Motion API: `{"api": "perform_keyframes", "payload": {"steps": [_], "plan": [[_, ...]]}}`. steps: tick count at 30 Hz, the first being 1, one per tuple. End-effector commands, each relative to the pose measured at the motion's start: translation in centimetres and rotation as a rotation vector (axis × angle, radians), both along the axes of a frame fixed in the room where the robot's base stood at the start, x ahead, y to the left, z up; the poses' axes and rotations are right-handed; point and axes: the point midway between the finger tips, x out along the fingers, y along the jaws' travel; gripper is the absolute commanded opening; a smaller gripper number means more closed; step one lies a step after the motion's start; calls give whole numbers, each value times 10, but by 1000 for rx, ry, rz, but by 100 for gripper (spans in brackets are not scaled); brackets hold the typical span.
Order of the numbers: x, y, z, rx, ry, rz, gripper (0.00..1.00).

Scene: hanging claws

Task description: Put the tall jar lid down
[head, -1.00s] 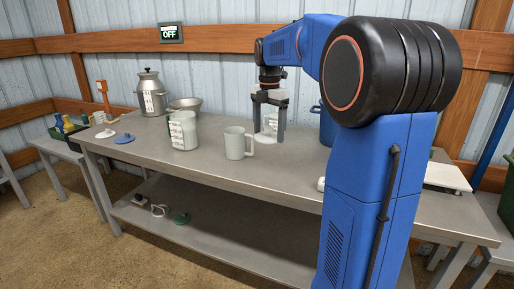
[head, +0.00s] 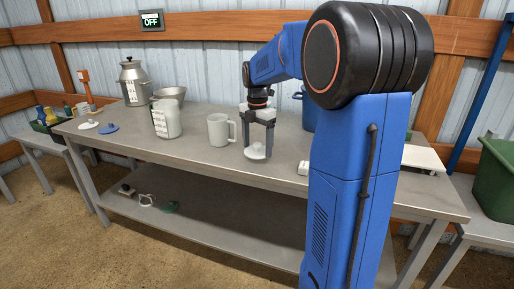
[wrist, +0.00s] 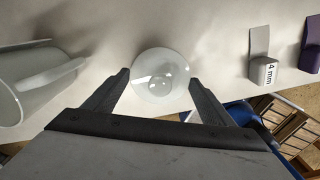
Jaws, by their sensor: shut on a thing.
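The white round lid (wrist: 160,75) sits between the two fingertips of my gripper (head: 258,146), which is shut on it. In the head view, the lid (head: 256,153) is low at the table's front part, right of the grey mug. I cannot tell whether its underside touches the tabletop. In the wrist view, the lid looks pale and glossy, with a finger on each side. My arm hides part of the table behind it.
The grey mug (head: 220,130) stands left of my gripper, and also shows in the wrist view (wrist: 30,85). A labelled jug (head: 167,118), a steel can (head: 133,82) and a blue lid (head: 108,128) stand further left.

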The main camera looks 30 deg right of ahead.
Motion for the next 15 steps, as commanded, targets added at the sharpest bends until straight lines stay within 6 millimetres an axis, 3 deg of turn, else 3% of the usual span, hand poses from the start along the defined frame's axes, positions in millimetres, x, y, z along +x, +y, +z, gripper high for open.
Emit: {"api": "perform_keyframes", "payload": {"steps": [3, 14, 15], "plan": [[0, 0, -11, 0, 1, 0, 55], [0, 0, -14, 0, 0, 0, 55], [0, 0, -13, 0, 0, 0, 86]]}}
